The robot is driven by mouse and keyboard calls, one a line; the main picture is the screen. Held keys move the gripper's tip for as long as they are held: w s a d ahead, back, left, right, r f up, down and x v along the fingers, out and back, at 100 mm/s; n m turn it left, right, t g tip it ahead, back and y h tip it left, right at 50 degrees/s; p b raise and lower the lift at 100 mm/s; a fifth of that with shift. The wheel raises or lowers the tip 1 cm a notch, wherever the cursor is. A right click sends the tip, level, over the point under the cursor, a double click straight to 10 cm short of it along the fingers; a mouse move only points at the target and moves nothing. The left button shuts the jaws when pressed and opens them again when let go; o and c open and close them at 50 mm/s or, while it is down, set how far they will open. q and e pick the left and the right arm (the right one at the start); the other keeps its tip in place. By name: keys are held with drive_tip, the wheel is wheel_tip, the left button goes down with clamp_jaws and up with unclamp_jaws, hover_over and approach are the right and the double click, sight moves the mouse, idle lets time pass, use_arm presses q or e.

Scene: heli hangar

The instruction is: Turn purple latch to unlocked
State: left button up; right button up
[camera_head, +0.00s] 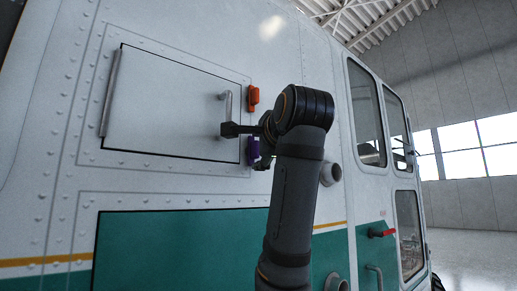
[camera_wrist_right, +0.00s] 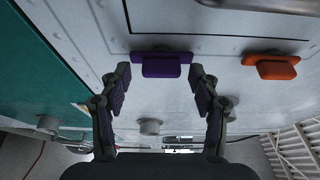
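The purple latch (camera_head: 253,150) sits at the right edge of the white hatch panel (camera_head: 170,105), near its lower corner, partly hidden by my right gripper (camera_head: 247,143) in the head view. In the right wrist view, the purple latch (camera_wrist_right: 162,66) has its long side along the hatch edge. My right gripper (camera_wrist_right: 160,76) is open, with one finger on each side of the latch handle. Gaps show between handle and fingers, and the fingers do not look closed on it. My left gripper is not in view.
An orange latch (camera_head: 253,98) sits above the purple one on the same edge; it also shows in the wrist view (camera_wrist_right: 270,67). A grey hatch handle (camera_head: 226,104) is close to my gripper. A red handle (camera_head: 382,233) and round fittings are on the fuselage at right.

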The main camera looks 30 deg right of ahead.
drive_tip(key=v, duration=0.7)
drive_tip(key=shift+s, duration=0.25)
idle(0.4)
